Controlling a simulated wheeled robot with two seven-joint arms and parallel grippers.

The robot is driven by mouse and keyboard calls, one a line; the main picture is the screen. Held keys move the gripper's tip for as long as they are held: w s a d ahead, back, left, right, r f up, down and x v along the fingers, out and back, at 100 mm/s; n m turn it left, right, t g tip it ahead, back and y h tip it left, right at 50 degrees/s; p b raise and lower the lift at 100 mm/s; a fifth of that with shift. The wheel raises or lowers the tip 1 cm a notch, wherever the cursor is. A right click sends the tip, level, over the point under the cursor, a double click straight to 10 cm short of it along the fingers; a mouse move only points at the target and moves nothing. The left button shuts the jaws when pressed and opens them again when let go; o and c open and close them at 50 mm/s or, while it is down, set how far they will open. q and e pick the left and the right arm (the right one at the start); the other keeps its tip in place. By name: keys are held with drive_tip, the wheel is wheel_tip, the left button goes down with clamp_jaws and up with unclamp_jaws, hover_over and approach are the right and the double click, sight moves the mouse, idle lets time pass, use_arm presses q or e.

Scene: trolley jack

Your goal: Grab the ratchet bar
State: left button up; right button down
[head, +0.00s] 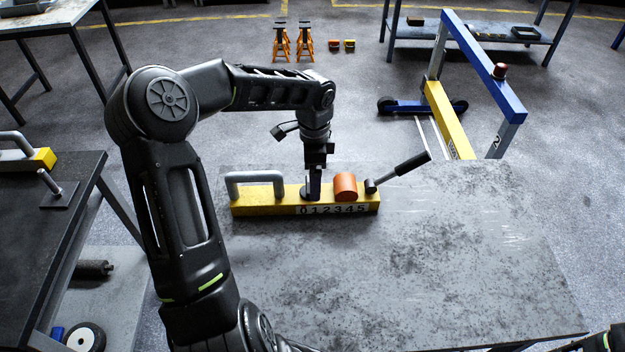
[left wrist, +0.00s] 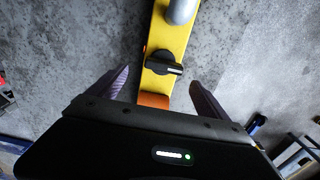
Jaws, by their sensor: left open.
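A yellow bar (head: 265,203) with the digits 0 to 5 lies on the grey tabletop. It carries a grey loop handle (head: 255,178) at its left and an orange cylinder (head: 345,186) to the right. A lever with a black grip (head: 412,164) slants up at its right end; I cannot tell which part the task calls the ratchet bar. My left gripper (head: 313,188) points down over the bar, just left of the orange cylinder. In the left wrist view its open fingers (left wrist: 162,88) flank the yellow bar (left wrist: 163,37), near a black knob (left wrist: 162,63).
The grey table (head: 470,260) is mostly clear on the right. A dark table (head: 45,215) at left holds another grey-handled yellow piece (head: 42,158). Behind stand a blue and yellow frame (head: 450,110), orange stands (head: 293,43) and a shelf (head: 470,32).

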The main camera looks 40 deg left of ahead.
sight(304, 188)
use_arm(q)
drive_tip(key=shift+w+a, duration=0.2)
drive_tip(key=shift+w, duration=0.05)
drive_tip(key=shift+r, duration=0.1)
drive_tip(key=shift+s+d, duration=0.1)
drive_tip(key=shift+s, duration=0.05)
drive_tip(key=shift+f, duration=1.35)
